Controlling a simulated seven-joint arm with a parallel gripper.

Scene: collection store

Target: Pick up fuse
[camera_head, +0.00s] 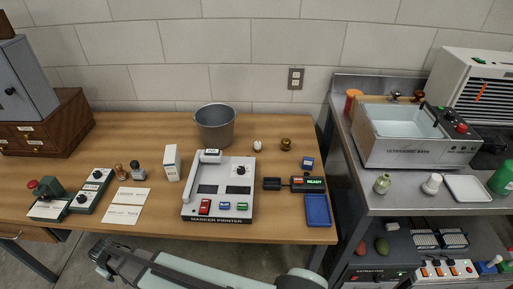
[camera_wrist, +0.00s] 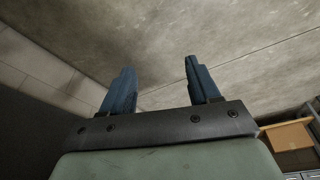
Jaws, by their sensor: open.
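I cannot single out a fuse with certainty in either view. Small candidates stand on the wooden table in the head view: a white rounded piece (camera_head: 257,146), a brass-coloured piece (camera_head: 286,144) and a small blue block (camera_head: 307,162). My gripper (camera_wrist: 158,64) shows in the wrist view with its two blue fingers apart and nothing between them. It faces a bare grey surface, away from the tabletop things. In the head view my arm crosses the bottom, in front of the table.
The marker printer (camera_head: 216,205) stands mid-table, with a grey bucket (camera_head: 215,125) behind it. A READY device (camera_head: 307,184) and a blue tray (camera_head: 317,210) lie to its right. The ultrasonic bath (camera_head: 410,152) is on the metal bench (camera_head: 400,204). Clear wood lies left of the bucket.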

